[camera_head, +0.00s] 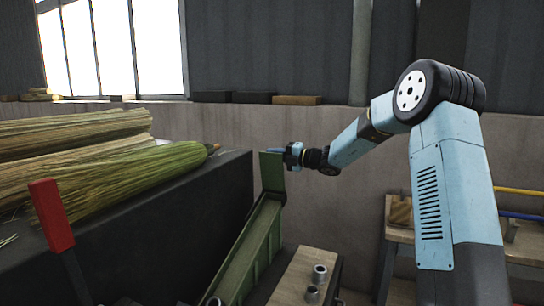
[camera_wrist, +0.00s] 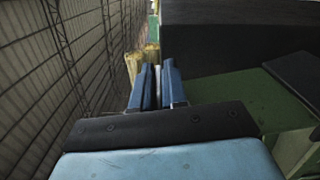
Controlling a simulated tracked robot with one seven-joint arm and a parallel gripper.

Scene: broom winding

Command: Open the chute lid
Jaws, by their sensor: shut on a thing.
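The green chute (camera_head: 250,250) slopes down from the dark bench toward the lower left in the head view. Its green lid (camera_head: 272,171) stands up, nearly upright, at the chute's upper end. My gripper (camera_head: 289,152) is at the lid's upper right edge and is shut on it. In the wrist view, the two blue fingers of my gripper (camera_wrist: 157,84) are close together with a thin pale strip between them. The gripped spot itself is mostly hidden by the fingers. A green surface (camera_wrist: 225,93) lies to the right of the fingers; I cannot tell which part it is.
A dark bench (camera_head: 180,215) bears bundles of broom straw (camera_head: 110,180) at the left. A red-ended handle (camera_head: 52,215) rises in front of it. A wooden block with metal cylinders (camera_head: 300,275) stands right of the chute. A wooden table (camera_head: 400,238) is behind my arm.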

